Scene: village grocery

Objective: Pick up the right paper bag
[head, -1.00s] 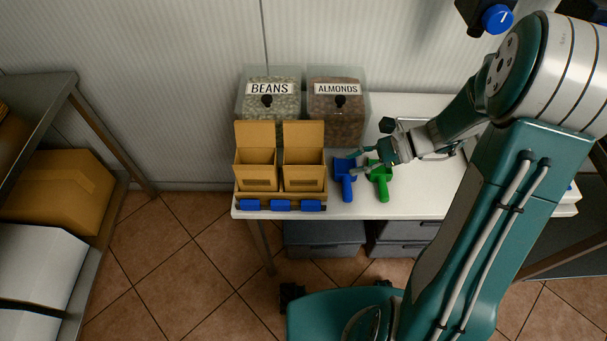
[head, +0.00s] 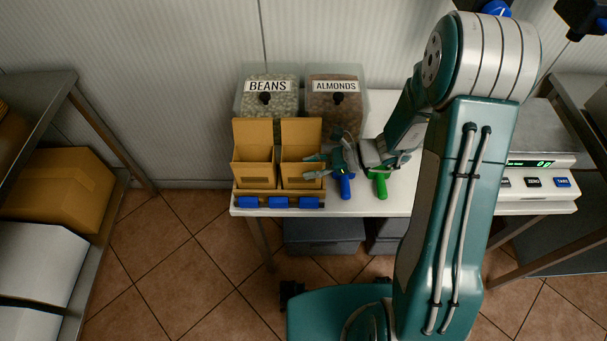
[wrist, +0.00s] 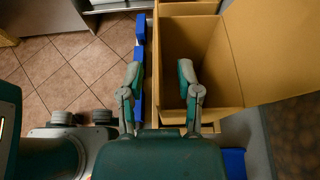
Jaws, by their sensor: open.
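The right paper bag (head: 301,133) is a brown, open-topped bag with a tall back flap, upright in a low holder on the white table. In the wrist view the right bag (wrist: 240,50) appears large, its opening facing me. My gripper (head: 310,167) is at this bag's right side in the head view. In the wrist view my gripper (wrist: 160,76) is open and empty. One finger shows over the bag's opening, the other over the front side, with the front wall between them in the picture. I cannot tell contact or depth. The left paper bag (head: 252,131) stands beside it.
A blue scoop (head: 345,186) and a green scoop (head: 381,190) lie right of the bags. Bins of beans (head: 268,100) and almonds (head: 335,103) stand behind. Blue tabs (head: 279,202) line the holder's front. A scale (head: 534,184) is at right.

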